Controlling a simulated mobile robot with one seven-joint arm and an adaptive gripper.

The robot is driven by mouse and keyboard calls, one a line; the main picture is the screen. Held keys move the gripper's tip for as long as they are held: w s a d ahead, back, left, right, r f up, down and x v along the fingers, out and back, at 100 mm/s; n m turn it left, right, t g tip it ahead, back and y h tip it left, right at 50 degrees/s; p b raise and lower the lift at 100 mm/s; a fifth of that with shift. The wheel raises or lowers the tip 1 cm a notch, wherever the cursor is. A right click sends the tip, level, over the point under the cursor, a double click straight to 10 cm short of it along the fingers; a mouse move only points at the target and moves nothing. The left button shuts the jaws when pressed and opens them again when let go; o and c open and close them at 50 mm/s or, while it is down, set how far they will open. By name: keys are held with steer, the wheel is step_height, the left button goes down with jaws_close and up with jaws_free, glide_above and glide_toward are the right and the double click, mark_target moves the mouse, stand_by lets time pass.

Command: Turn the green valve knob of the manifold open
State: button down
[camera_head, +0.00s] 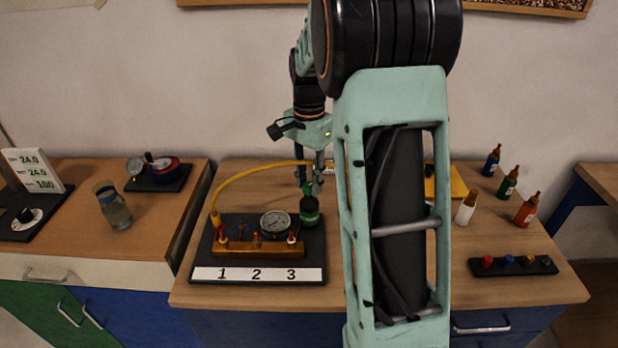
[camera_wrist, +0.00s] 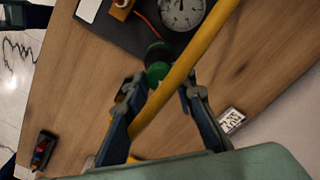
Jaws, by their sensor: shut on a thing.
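The manifold is a brass block (camera_head: 255,249) on a black base plate, behind a white strip marked 1, 2, 3. A round gauge (camera_head: 275,223) stands behind it and also shows in the wrist view (camera_wrist: 183,10). The green knob (camera_head: 307,189) sits on top of a dark green round body (camera_head: 310,211) at the plate's back right corner. It also shows in the wrist view (camera_wrist: 157,72). My gripper (camera_head: 311,181) reaches down from above, its fingers on either side of the knob and shut on it.
The yellow hose (camera_head: 243,178) arches from the plate's left side to near my gripper. Several bottles (camera_head: 508,184) and a black rack of coloured caps (camera_head: 513,265) stand at the right. A glass jar (camera_head: 114,208) stands on the left bench. My arm hides the table's middle.

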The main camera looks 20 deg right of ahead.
mark_target(309, 185)
steer(key=n, duration=0.5)
steer(key=shift+r+p, duration=0.1)
steer(key=shift+p, duration=0.25)
steer(key=shift+n, duration=2.4)
steer(key=c, duration=1.6)
jaws_free()
step_height(309, 185, up, 12)
